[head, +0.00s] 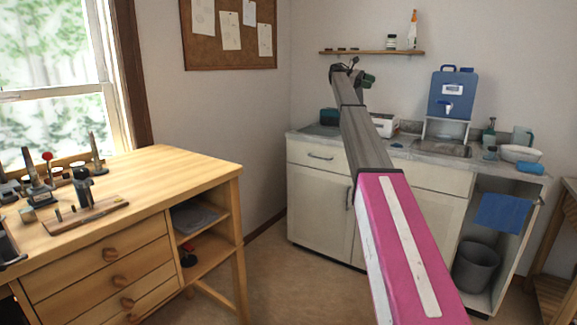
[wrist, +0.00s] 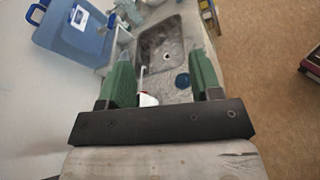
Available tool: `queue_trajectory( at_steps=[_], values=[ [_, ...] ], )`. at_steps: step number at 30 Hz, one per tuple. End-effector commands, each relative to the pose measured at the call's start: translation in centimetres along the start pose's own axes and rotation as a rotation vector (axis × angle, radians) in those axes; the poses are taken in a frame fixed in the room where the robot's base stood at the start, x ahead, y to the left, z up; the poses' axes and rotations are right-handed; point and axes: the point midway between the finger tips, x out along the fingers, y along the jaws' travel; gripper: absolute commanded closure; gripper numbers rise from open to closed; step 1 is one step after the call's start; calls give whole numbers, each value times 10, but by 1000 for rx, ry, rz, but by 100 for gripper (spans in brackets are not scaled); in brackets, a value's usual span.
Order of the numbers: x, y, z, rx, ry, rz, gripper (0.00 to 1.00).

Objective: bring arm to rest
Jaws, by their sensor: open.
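My arm reaches forward from the lower right of the head view, its near part pink with a pale strip and its far part grey. My gripper (head: 367,80) is at the far end, above the counter and below the wall shelf. In the wrist view my gripper (wrist: 163,84) shows two green fingers spread apart with nothing held between them. Beyond the fingers lie the sink and a small blue round thing (wrist: 182,80) on the counter. A white thing (wrist: 148,99) is partly hidden behind the gripper's dark bar.
The counter (head: 305,131) holds a sink (head: 440,147), a blue water container (head: 451,95), a white bowl (head: 520,153) and bottles. A wooden workbench (head: 180,165) with tools stands at left. A shelf (head: 375,52) hangs above the counter. Floor (head: 265,270) between bench and cabinet is clear.

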Motion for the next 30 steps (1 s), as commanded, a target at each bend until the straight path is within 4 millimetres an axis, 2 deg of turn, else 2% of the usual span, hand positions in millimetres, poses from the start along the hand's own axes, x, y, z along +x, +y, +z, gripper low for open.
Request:
queue_trajectory(
  at_steps=[11, 17, 20, 23, 27, 29, 30],
  values=[
    [24, -48, -49, 13, 73, 25, 41],
    [43, -89, -90, 28, 143, 38, 41],
    [55, -118, -116, 40, 191, 42, 41],
    [72, -161, -149, 57, 257, 41, 41],
    [101, -238, -203, 94, 381, 20, 41],
    [112, -272, -224, 114, 435, 3, 41],
    [119, -296, -238, 128, 472, -11, 41]
  ],
)
